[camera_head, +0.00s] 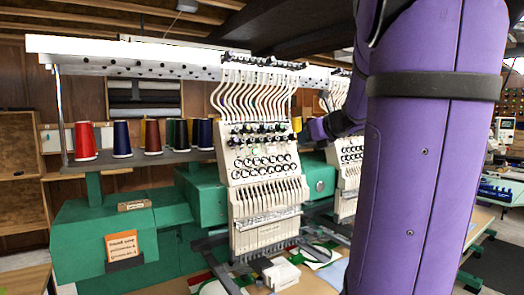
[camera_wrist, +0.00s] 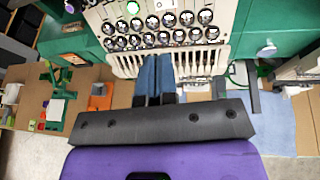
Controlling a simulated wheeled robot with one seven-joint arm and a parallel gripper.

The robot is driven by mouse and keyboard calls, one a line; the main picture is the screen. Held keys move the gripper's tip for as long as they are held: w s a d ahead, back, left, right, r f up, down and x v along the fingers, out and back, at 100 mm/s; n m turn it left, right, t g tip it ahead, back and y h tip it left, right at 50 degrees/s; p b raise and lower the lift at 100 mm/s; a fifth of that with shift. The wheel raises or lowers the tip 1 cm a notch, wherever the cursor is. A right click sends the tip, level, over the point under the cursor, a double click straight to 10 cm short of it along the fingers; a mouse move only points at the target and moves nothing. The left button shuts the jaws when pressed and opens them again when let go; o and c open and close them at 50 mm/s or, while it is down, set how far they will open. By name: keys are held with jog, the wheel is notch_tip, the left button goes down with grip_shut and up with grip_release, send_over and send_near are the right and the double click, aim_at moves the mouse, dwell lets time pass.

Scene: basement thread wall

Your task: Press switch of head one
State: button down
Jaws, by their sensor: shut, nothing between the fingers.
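Head one cannot be told for certain from any label; the nearer embroidery head (camera_head: 262,160) is a cream unit with rows of round dials and needle bars. A second, similar head (camera_head: 349,165) stands behind it to the right, partly hidden by my purple arm. I cannot tell which head this is. My gripper (camera_wrist: 155,62) is shut and empty, its blue fingers pointing at the needle bars below the dials. Contact cannot be told.
Thread cones (camera_head: 86,141) stand on a shelf at the left. Fabric and small white blocks (camera_head: 281,273) lie below the nearer head. A desk with an orange object (camera_wrist: 100,95) shows in the wrist view.

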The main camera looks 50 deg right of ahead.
aim_at(269, 151)
jog(key=shift+w, duration=0.1)
dwell(0.3)
jog(key=x, duration=1.3)
jog(key=shift+w+f, duration=0.2)
jog(key=shift+w, duration=0.15)
